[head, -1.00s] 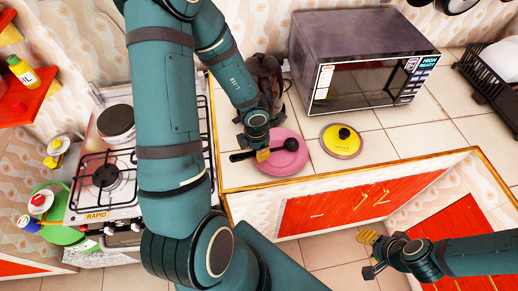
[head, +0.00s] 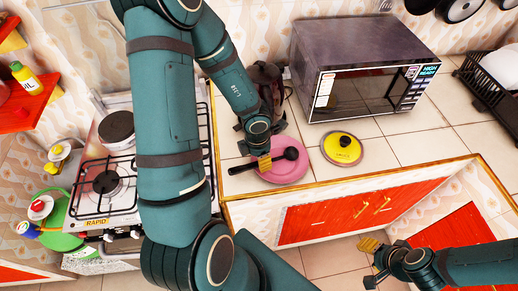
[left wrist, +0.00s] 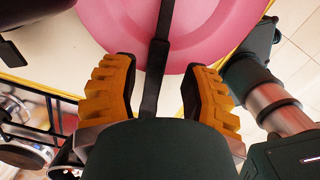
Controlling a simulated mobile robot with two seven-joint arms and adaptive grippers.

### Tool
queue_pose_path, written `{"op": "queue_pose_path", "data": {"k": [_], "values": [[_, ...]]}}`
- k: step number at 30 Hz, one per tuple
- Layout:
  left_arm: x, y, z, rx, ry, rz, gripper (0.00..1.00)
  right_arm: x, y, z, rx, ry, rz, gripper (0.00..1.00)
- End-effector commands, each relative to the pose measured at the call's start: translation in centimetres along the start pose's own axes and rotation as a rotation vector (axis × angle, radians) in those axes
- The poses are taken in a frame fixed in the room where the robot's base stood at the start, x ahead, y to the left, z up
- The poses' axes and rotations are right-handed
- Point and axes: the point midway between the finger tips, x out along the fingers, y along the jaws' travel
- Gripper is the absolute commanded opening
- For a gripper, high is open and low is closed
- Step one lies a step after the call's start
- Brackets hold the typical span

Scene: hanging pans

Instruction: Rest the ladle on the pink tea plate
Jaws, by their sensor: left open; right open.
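The black ladle (head: 291,154) lies across the pink tea plate (head: 290,174), its round bowl over the plate and its handle reaching left past the rim. My left gripper (head: 263,162) is at the handle, over the plate's left part. In the left wrist view its two yellow fingers (left wrist: 158,90) are open, with the dark handle (left wrist: 153,75) between them and a gap on each side. The pink plate (left wrist: 220,22) fills the top of that view; the ladle's bowl is out of it. My right gripper (head: 373,262) is open and empty at the lower right, away from the counter.
A dark appliance (head: 267,88) stands behind my left gripper, and a microwave (head: 365,75) behind the lid. The stove (head: 120,165) is to the left. Counter tiles (head: 425,142) at right are clear.

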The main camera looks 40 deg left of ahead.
Motion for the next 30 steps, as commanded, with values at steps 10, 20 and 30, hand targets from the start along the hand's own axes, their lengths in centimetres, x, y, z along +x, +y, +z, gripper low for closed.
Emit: {"op": "queue_pose_path", "data": {"k": [10,20,30], "values": [[-5.9,0.1,0.0,-0.006,-0.003,0.004,0.45,0.0,0.0,0.0,0.0,0.0,0.0,0.47],[-10.8,0.1,0.0,-0.003,0.0,0.003,0.45,0.0,0.0,0.0,0.0,0.0,0.0,0.47],[-11.6,0.0,0.0,0.0,0.001,0.0,0.45,0.0,0.0,0.0,0.0,0.0,0.0,0.47]]}}
